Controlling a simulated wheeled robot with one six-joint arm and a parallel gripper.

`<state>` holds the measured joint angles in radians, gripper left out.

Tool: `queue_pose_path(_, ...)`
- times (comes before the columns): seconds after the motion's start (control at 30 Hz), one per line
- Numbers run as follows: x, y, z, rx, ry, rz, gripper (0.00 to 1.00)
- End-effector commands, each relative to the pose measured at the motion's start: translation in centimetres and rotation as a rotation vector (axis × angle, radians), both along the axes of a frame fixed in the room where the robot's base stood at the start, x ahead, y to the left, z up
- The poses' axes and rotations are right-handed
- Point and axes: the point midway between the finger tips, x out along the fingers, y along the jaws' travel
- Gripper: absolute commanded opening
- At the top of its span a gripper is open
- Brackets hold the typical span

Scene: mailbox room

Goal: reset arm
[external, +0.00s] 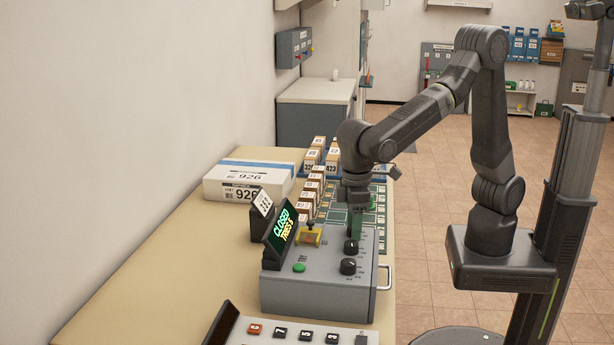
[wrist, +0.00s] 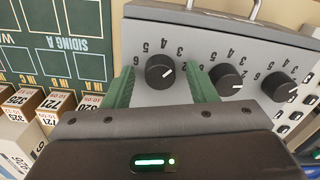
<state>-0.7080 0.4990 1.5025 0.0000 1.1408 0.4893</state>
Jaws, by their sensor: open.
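My gripper (external: 357,222) points down above the back part of the grey control box on the table. In the wrist view its two green fingers (wrist: 161,88) are apart, with a black dial (wrist: 160,70) showing between and beyond them. I cannot tell from these views whether the fingers touch the box. My arm (external: 420,112) reaches leftward from its base over the table, bent at the elbow.
The grey control box (external: 318,290) has black knobs, a green button (external: 299,268) and a screen (external: 284,226) reading "CLOSED". Boxed blocks stand on a green board (wrist: 60,40) behind it. A white carton (external: 245,183) lies at left.

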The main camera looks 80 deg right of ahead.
Motion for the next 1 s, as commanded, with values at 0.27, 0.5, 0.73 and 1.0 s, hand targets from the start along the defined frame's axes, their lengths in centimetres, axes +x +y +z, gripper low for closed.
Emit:
queue_pose_path(0.27, 0.0, 0.0, -0.1, 0.001, -0.002, -0.224, 0.52)
queue_pose_path(0.5, 0.1, 0.1, 5.2, 0.004, -0.004, -0.221, 0.52)
queue_pose_path(0.73, 0.1, 0.1, 9.8, 0.003, -0.004, -0.219, 0.52)
queue_pose_path(1.0, -0.1, 0.3, 13.9, -0.002, -0.005, -0.218, 0.52)
